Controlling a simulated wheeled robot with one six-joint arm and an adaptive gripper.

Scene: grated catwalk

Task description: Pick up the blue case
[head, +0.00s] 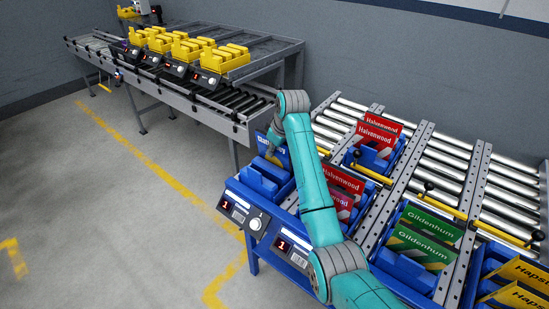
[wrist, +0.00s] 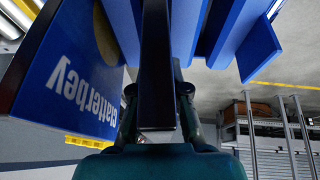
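The blue case (head: 282,155) stands in the blue bin at the left end of the near roller bench in the head view. It has white lettering and a yellow patch. My gripper (head: 273,150) is at this case and covers part of it. A dark upright bar and my dark gripper parts fill the middle. I cannot tell whether the fingers are open or closed on the case.
Red Halvenwood cases (head: 378,133), green Gildenhum cases (head: 423,238) and yellow cases (head: 520,275) stand in neighbouring blue bins. Yellow bins (head: 222,58) line the far conveyor (head: 215,97). Grey rails and yellow-handled levers (head: 372,174) are close to my arm. The floor at left is clear.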

